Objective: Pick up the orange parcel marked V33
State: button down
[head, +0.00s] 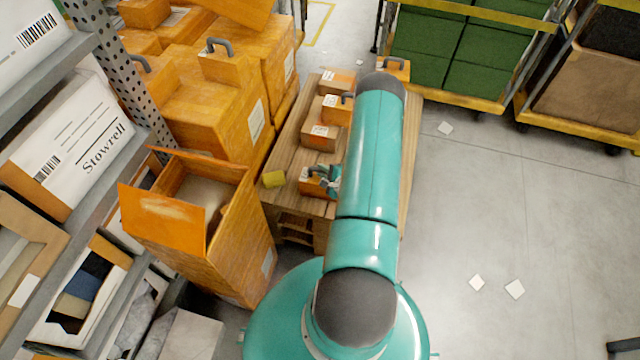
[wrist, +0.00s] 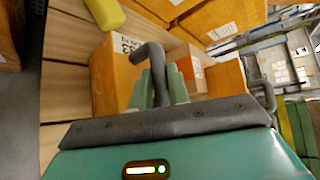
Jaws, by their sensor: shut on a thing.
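The orange parcel (wrist: 107,75) has a dark grey hooked handle and a white label, partly hidden, on which "33" seems readable. It also shows in the head view (head: 312,184), at the near end of the wooden pallet table (head: 284,160), partly covered by my gripper. My gripper (wrist: 166,86) has its teal fingers shut on the parcel's handle. In the head view my gripper (head: 331,177) is at the parcel's right side, beside my arm. Whether the parcel touches the table cannot be told.
Other labelled parcels, such as one box (head: 318,136), stand farther back on the table. Large orange cartons (head: 215,110) and an open carton (head: 215,215) crowd the left. Floor (head: 500,210) on the right is mostly clear.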

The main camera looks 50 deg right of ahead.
jog(key=shift+r, duration=0.25)
dwell(0.7)
